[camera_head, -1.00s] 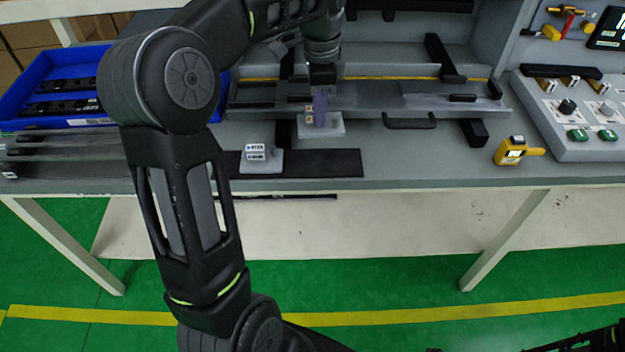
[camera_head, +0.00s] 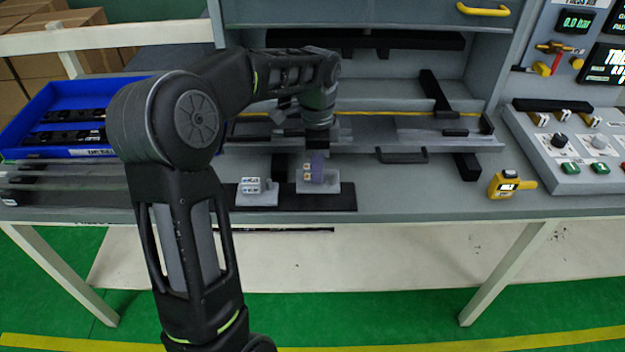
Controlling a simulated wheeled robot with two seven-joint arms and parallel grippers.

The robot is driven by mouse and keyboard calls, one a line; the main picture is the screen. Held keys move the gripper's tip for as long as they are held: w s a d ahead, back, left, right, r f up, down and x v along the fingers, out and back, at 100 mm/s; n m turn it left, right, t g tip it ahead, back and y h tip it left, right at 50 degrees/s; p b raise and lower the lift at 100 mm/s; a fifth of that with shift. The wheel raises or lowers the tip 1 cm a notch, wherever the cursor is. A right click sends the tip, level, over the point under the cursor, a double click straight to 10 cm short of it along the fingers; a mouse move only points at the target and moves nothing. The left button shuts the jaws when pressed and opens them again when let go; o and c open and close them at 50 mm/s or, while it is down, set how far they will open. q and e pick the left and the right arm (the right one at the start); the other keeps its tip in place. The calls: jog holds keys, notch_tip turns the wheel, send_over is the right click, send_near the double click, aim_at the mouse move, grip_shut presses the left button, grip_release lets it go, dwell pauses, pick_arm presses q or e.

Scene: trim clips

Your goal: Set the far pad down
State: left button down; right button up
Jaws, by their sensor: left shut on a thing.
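The far pad (camera_head: 329,187) is a light grey plate at the right end of a black mat (camera_head: 301,203). Small tan pieces (camera_head: 308,172) stand on it, against a purple upright part. My left gripper (camera_head: 317,157) comes down over the pad from behind and is shut on it; its fingertips are hard to make out. I cannot tell whether the pad's underside touches the mat. A second grey pad (camera_head: 262,200) with white printed pieces lies on the mat just to the left, a small gap apart. My right gripper is out of view.
Behind is a grey fixture with a black handle (camera_head: 402,156). A yellow handheld device (camera_head: 507,185) and a control box (camera_head: 560,150) are on the right. A blue bin (camera_head: 40,117) stands at the left. Grey bench top is clear right of the mat.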

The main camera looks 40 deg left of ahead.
pick_arm(q)
jog(key=shift+f, duration=0.25)
jog(key=shift+f, duration=1.9)
jog(key=shift+f, duration=0.1)
jog(key=c, duration=1.3)
grip_release()
jog(key=shift+o, duration=0.2)
notch_tip(320, 180, up, 12)
jog(key=shift+r, duration=0.15)
